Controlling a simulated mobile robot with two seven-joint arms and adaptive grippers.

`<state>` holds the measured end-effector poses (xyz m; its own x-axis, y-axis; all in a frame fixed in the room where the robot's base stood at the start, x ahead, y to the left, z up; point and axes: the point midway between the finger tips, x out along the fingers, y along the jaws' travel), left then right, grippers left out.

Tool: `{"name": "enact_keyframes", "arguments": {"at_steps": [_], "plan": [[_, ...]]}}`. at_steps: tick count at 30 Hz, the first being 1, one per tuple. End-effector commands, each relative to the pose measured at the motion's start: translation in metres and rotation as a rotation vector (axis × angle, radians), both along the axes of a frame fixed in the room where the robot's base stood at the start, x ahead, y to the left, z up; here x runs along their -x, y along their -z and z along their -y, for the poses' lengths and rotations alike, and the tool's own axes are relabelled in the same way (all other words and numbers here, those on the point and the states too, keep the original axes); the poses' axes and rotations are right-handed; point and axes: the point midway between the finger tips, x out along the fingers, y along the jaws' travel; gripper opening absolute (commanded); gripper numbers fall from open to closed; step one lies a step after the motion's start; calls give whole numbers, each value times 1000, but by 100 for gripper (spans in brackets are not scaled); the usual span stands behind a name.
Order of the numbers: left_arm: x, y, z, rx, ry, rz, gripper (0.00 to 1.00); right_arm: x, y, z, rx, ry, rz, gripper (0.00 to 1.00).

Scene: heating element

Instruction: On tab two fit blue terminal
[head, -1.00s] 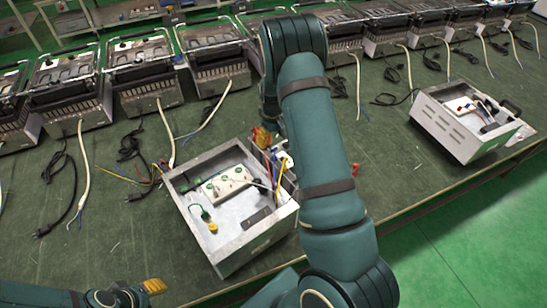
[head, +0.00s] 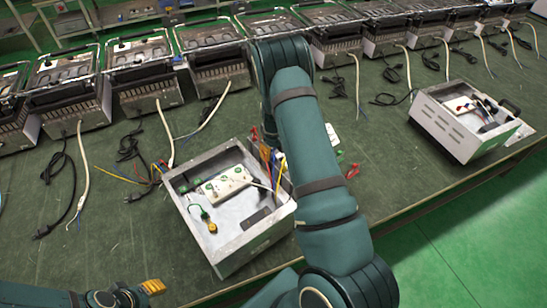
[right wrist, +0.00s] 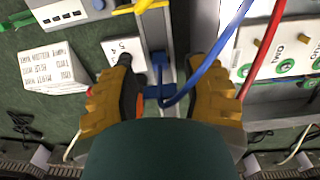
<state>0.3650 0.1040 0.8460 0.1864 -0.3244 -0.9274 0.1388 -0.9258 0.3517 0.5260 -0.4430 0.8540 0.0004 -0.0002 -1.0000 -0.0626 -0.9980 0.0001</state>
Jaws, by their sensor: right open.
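The open metal box (head: 178,205) stands at the bench front. Inside is a white block (head: 226,183) with green-ringed tabs; it also shows at the right of the right wrist view (right wrist: 290,48), where a tab is labelled TWO. The blue terminal (right wrist: 157,92), with its blue wire (right wrist: 212,58), is at a grey strip beside the box. My right gripper (right wrist: 160,68) is open, one orange finger on each side of the blue terminal, not closed on it. In the head view my arm largely hides it. My left gripper (head: 152,286) is low at the left, its opening unclear.
A red wire (right wrist: 262,48) runs close to the right finger. A small white card (right wrist: 124,54) and a printed white block (right wrist: 54,70) lie left of it. Another box (head: 450,125) stands at the right. Heaters with loose cords line the back of the bench.

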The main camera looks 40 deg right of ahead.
Motion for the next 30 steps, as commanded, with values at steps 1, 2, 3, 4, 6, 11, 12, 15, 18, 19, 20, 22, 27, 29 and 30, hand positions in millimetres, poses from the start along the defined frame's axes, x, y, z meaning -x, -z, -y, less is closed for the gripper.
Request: {"name": "enact_keyframes", "arguments": {"at_steps": [1, 2, 3, 4, 6, 11, 12, 15, 18, 19, 20, 22, 27, 29, 30], "plan": [[0, 0, 0, 0, 0, 0, 39, 0, 0, 0, 0, 0, 0, 28], [0, 0, 0, 0, 0, 0, 39, 0, 0, 0, 0, 0, 0, 19], [0, 0, 0, 0, 0, 0, 39, 0, 0, 0, 0, 0, 0, 7], [0, 0, 0, 0, 0, 0, 39, 0, 0, 0, 0, 0, 0, 0], [0, 0, 0, 0, 0, 0, 39, 0, 0, 0, 0, 0, 0, 0], [0, 0, 0, 0, 0, 0, 39, 0, 0, 0, 0, 0, 0, 0], [0, 0, 0, 0, 0, 0, 39, 0, 0, 0, 0, 0, 0, 0], [0, 0, 0, 0, 0, 0, 39, 0, 0, 0, 0, 0, 0, 0], [0, 0, 0, 0, 0, 0, 39, 0, -1, 0, 0, 0, 0, 0], [0, 0, 0, 0, 0, 0, 39, 0, -2, 0, 0, 0, 0, 0], [0, 0, 0, 0, 0, 0, 39, 0, -3, 0, 0, 0, 1, 0], [0, -1, 0, 0, 0, 0, 39, -1, -10, 0, 0, 0, 2, 0], [0, -3, 0, 0, 0, 0, 39, -1, -39, 0, 0, 1, 4, 0], [0, -4, 0, 1, 0, 0, 39, -1, -51, 0, 1, -1, 4, 0], [0, -4, 0, 1, 0, 0, 39, -1, -59, 0, 1, 0, 4, 0]]}}
